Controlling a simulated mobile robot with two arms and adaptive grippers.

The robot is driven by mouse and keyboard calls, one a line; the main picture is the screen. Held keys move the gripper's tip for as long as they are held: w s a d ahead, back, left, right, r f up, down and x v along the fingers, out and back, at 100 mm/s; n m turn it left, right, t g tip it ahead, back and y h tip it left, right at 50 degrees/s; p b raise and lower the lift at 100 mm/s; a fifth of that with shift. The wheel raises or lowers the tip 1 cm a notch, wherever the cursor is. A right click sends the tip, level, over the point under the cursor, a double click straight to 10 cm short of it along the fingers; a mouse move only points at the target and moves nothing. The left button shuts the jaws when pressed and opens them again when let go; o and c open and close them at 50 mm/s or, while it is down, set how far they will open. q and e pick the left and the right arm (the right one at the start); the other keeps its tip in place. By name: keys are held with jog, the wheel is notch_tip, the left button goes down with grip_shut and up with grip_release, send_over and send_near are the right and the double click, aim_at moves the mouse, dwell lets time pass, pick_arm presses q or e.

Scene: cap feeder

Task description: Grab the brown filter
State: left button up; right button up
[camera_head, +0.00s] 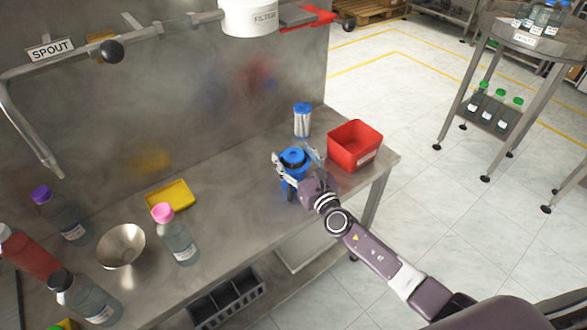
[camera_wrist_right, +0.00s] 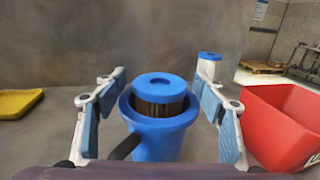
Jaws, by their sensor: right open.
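A dark brown filter (camera_wrist_right: 160,106) with a blue cap (camera_wrist_right: 160,86) sits inside a blue pitcher-like holder (camera_wrist_right: 163,138) with a black handle on the metal table. Only the upper part of its brown side shows above the holder's rim; the rest is hidden. In the head view, the blue cap (camera_head: 293,155) shows at the table's right part. My right gripper (camera_head: 296,157) is open, with one finger on each side of the filter and holder. In the right wrist view, the gripper (camera_wrist_right: 160,76) shows gaps between both fingers and the filter. My left gripper is not in view.
A white filter with blue ends (camera_head: 303,121) stands behind, near the wall. A red bin (camera_head: 355,146) is close on the right. A yellow tray (camera_head: 171,196), a metal bowl (camera_head: 121,246) and several bottles stand to the left.

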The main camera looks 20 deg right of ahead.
jog(key=shift+w, duration=0.2)
jog(key=c, duration=1.7)
jog(key=shift+r+p, duration=7.85)
jog(key=shift+r, duration=2.2)
